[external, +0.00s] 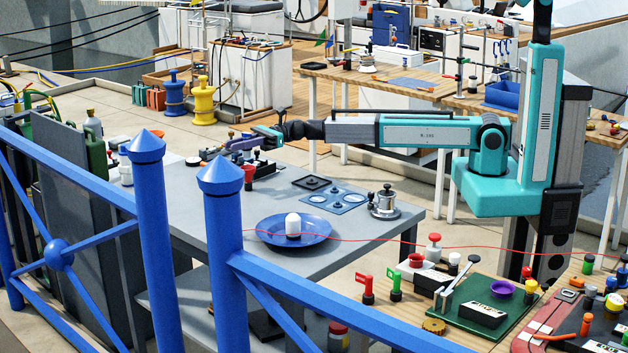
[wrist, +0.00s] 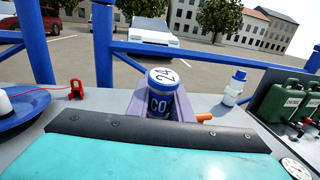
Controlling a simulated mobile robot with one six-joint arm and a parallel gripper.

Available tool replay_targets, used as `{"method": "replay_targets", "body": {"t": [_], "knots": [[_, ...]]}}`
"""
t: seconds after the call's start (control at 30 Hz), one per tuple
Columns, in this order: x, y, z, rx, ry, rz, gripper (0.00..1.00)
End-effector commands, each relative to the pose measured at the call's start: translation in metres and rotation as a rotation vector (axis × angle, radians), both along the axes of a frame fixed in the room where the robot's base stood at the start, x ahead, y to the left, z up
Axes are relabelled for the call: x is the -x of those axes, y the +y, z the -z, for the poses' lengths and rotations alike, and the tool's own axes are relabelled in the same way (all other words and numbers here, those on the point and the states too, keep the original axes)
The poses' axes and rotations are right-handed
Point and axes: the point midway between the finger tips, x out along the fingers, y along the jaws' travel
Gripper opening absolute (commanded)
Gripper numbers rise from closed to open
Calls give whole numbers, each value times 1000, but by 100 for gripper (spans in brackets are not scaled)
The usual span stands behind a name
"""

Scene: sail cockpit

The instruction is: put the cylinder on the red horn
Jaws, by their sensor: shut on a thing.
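My gripper (external: 247,144) is at the end of the outstretched arm, over the far left part of the grey table. A small red piece (wrist: 76,90) with a red line stands left of the gripper in the wrist view. A red cup-like piece (external: 248,172) shows below the gripper in the external view. I cannot tell which is the horn.
A blue dish (external: 318,238) with a white-topped piece stands on the grey table (external: 208,206). Blue railing (external: 222,250) runs along the front. Green canisters (wrist: 277,102) and a white bottle (wrist: 234,88) stand right of the cylinder.

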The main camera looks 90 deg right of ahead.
Motion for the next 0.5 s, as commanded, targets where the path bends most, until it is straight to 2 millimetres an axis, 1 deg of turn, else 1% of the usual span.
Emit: {"method": "replay_targets", "body": {"t": [0.17, 0.3, 0.5], "knots": [[0, 0, 12, 0, 1, 0, 0], [0, 0, 25, -2, 1, 0, 0], [0, 0, 34, 0, 0, 0, 0]]}}
